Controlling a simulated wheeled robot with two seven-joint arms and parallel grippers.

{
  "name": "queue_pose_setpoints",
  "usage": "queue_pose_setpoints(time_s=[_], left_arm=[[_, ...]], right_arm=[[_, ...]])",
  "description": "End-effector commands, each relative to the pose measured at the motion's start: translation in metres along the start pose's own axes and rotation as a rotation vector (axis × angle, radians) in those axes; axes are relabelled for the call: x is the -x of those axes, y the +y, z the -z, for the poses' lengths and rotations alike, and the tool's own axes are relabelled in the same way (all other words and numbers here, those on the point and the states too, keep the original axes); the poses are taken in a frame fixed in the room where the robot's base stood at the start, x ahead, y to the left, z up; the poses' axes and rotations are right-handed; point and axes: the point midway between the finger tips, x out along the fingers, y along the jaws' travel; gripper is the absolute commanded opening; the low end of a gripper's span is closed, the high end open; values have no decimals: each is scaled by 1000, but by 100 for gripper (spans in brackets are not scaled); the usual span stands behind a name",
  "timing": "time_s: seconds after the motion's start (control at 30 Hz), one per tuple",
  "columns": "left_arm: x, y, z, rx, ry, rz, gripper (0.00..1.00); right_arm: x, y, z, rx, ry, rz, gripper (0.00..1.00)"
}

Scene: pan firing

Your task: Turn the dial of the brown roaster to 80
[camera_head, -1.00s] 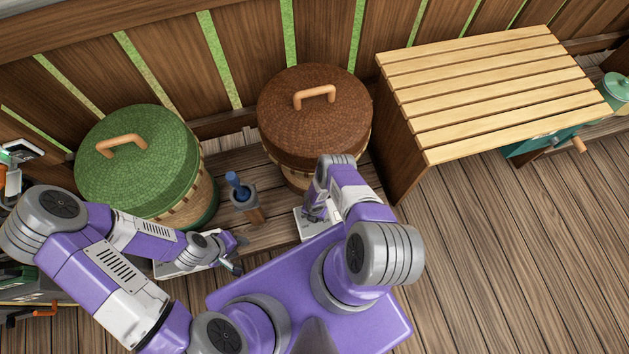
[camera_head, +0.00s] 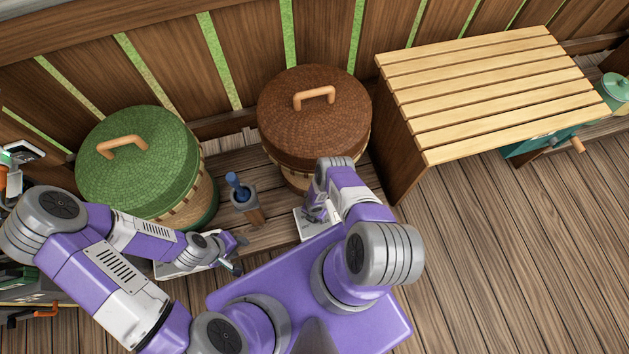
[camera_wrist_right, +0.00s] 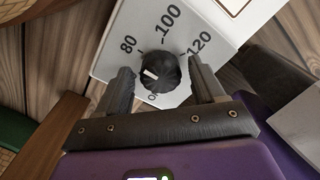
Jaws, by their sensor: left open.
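The brown roaster (camera_head: 313,112) has a woven brown lid with a wooden handle and stands at the back centre. Its white dial panel (camera_head: 303,226) shows at its front, partly hidden by my right arm. In the right wrist view the black dial (camera_wrist_right: 160,72) sits on the white panel (camera_wrist_right: 205,30) marked 80, 100 and 120. The dial's white mark is on its left side, below the 80 label. My right gripper (camera_wrist_right: 162,70) is open, with one finger on each side of the dial and visible gaps. My left gripper (camera_head: 238,255) is open, low and left of the roaster.
A green-lidded roaster (camera_head: 137,165) stands at the left. A holder with a blue-handled tool (camera_head: 243,196) stands between the two roasters. A slatted wooden table (camera_head: 490,90) is close on the right. A fence runs behind. The plank floor at the right is clear.

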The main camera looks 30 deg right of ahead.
Motion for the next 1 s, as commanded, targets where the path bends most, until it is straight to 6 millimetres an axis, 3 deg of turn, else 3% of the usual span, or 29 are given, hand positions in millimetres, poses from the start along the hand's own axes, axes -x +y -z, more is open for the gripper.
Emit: queue_pose_setpoints(time_s=[0.37,1.0], left_arm=[[3,1,0,0,0,0,43],[63,24,-3,0,0,0,43]], right_arm=[[3,0,0,1,0,0,73],[72,0,0,1,0,0,73]])
